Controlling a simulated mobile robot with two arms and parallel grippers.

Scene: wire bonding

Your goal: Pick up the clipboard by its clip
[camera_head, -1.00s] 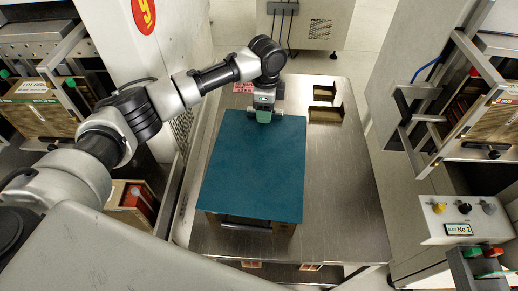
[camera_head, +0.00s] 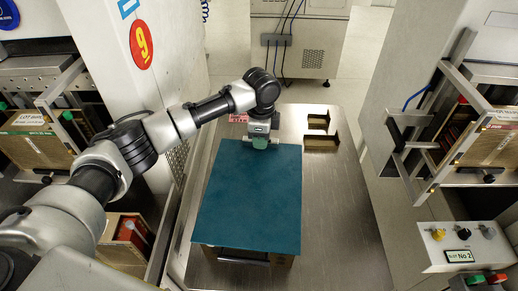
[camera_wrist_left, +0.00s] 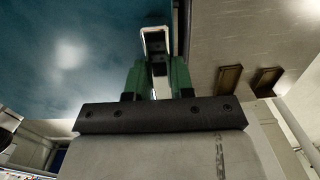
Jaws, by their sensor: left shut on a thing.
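The clipboard (camera_head: 248,205) is a large blue-green board in the head view, over the metal table, with its far edge at my left gripper (camera_head: 259,143). The left gripper is shut at the middle of this far edge, on the clip. In the left wrist view the green fingers (camera_wrist_left: 157,80) close around the pale metal clip (camera_wrist_left: 155,38), and the board (camera_wrist_left: 70,60) fills the upper left. The gripper mostly hides the clip in the head view. I cannot tell whether the board is lifted or rests on the box below it. My right gripper is not in view.
A brown box (camera_head: 246,258) shows under the board's near edge. Brown open holders (camera_head: 321,145) stand at the table's far right. The steel table (camera_head: 335,230) is bare to the right. Machines with racks flank both sides, and a control panel (camera_head: 460,240) stands at right.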

